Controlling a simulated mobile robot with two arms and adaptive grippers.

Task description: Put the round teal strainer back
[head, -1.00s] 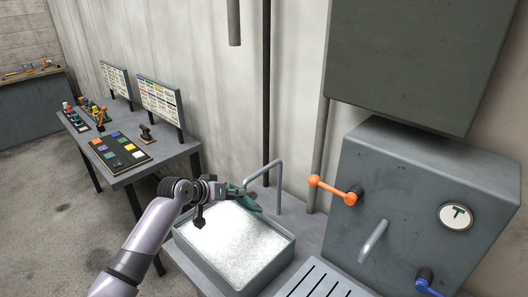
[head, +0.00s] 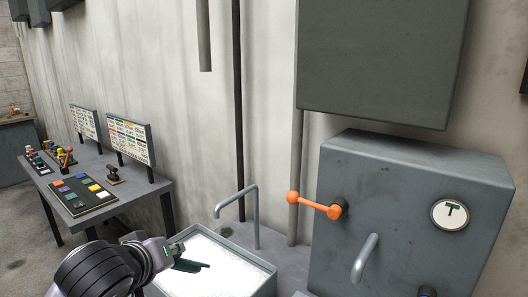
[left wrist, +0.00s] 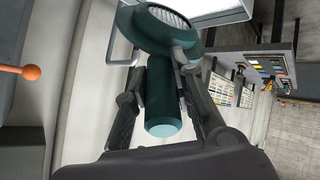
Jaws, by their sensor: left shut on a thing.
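The round teal strainer shows large in the left wrist view, with its round head (left wrist: 160,28) at the top and its thick handle (left wrist: 163,95) pointing down the picture. My left gripper (left wrist: 163,90) is shut on the handle, one finger on each side. In the head view my left gripper (head: 168,250) is at the lower left, over the basin (head: 262,284). A dark teal part of the strainer (head: 190,265) shows there against the white basin contents; the rest is hidden or unclear. My right gripper is not in view.
A grey tap (head: 256,215) arches behind the basin. A side table (head: 145,192) at left holds a colour-pad board (head: 84,196) and panels.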

